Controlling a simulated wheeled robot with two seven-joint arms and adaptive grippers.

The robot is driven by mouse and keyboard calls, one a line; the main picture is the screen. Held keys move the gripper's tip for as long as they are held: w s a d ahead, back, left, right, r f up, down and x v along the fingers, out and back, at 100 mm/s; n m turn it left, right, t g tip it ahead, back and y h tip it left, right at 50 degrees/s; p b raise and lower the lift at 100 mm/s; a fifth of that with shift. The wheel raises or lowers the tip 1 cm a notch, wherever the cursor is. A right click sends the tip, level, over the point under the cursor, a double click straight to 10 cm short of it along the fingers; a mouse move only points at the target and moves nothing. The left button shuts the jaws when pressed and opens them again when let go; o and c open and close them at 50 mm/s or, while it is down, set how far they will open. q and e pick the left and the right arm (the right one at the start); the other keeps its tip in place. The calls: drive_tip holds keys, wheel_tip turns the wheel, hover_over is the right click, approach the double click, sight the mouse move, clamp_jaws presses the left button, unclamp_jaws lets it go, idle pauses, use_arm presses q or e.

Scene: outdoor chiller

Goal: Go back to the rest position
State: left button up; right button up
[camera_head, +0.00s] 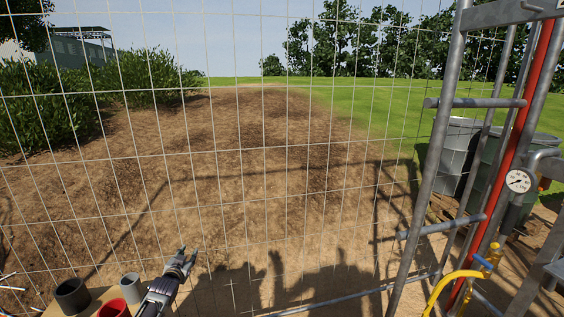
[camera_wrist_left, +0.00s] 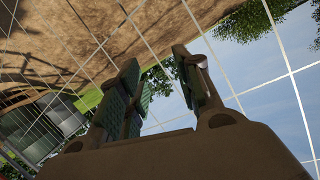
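My left gripper (camera_head: 188,252) is raised in front of the wire fence in the head view, low and left of centre. Its two fingers are apart. In the left wrist view the same gripper (camera_wrist_left: 157,70) shows a clear gap between its fingers, with fence, leaves and sky behind. It holds nothing. My right gripper is not in view.
A dark grey cup (camera_head: 72,296), a red cup (camera_head: 114,309) and a grey cup (camera_head: 131,288) stand beside my left arm. A wire fence (camera_head: 250,153) spans the front.

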use_arm(q)
drive_tip(key=s+d+f+g, duration=0.1)
drive_tip(key=s+f+g, duration=0.1)
drive_tip(key=s+f, duration=0.85)
drive_tip(key=s+d+f+g, duration=0.25)
drive_tip(key=s+f, duration=0.55)
drive_tip(key=f, duration=0.6)
drive_tip(key=s+d+f+g, duration=0.1)
drive_tip(key=s+f+g, duration=0.2)
drive_tip(key=s+f, duration=0.85)
drive_tip(key=s+d+f+g, duration=0.2)
drive_tip(key=s+f, duration=0.4)
drive_tip(key=s, duration=0.8)
drive_tip(key=s+d+f+g, duration=0.2)
drive_tip(key=s+f, duration=0.4)
drive_tip(key=s, duration=0.8)
drive_tip(key=s+d+f+g, duration=0.1)
drive_tip(key=s+f, duration=0.5)
drive_tip(key=s, duration=0.7)
drive_tip(key=shift+s+d+f+n+g+h, duration=0.2)
drive_tip(key=shift+s+d+n+g+h, duration=0.15)
drive_tip(key=shift+g, duration=0.3)
